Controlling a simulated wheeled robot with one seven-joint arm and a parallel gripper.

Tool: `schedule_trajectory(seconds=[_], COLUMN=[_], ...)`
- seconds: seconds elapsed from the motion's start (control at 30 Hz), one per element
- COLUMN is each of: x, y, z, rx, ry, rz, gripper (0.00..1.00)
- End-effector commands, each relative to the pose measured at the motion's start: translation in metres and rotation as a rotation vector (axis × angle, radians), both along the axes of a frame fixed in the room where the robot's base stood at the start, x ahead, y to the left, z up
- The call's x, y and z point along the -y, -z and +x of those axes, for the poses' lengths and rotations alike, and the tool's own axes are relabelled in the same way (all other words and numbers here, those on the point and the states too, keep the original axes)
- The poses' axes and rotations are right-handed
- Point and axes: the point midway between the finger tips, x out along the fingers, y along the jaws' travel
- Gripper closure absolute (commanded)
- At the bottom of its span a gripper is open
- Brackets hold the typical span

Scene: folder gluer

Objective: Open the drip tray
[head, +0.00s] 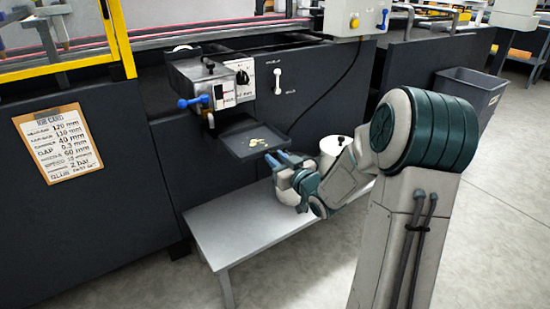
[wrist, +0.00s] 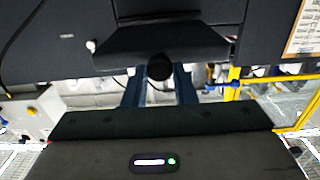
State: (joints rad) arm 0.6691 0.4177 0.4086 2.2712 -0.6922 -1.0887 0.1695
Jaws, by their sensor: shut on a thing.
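The drip tray (head: 240,147) is a dark, shallow, square tray below the glue unit. It juts out from the dark machine front and has pale yellowish blobs in it. In the wrist view the tray (wrist: 165,42) shows as a dark shape, with a round black knob (wrist: 159,67) on its near side. My gripper (head: 274,162) is at the tray's front right corner in the head view. In the wrist view my gripper (wrist: 159,80) has its two blue fingers on either side of the knob, shut on it. The exact finger contact is hard to see.
A low grey bench (head: 235,225) stands below, with a white pot (head: 333,150) beside my arm. A black cable hangs to the tray's right. A grey bin (head: 468,95) stands at the right; open floor lies in front.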

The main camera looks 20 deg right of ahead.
Motion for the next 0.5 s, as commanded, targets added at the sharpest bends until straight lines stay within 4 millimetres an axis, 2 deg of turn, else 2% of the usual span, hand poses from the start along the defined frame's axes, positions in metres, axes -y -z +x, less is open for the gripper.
schedule_trajectory(seconds=[0.13, 0.17, 0.2, 0.23, 0.5], x=[0.0003, 0.0002, 0.0002, 0.0002, 0.0008], y=[-0.0003, -0.0003, -0.0003, -0.0003, -0.0003], z=[0.0006, 0.0007, 0.0007, 0.0007, 0.0002], rx=[0.001, 0.001, 0.001, 0.001, 0.001], ry=[0.002, 0.002, 0.002, 0.002, 0.003], rz=[0.000, 0.000, 0.000, 0.000, 0.000], gripper=[1.00, 0.70, 0.59, 0.54, 0.54])
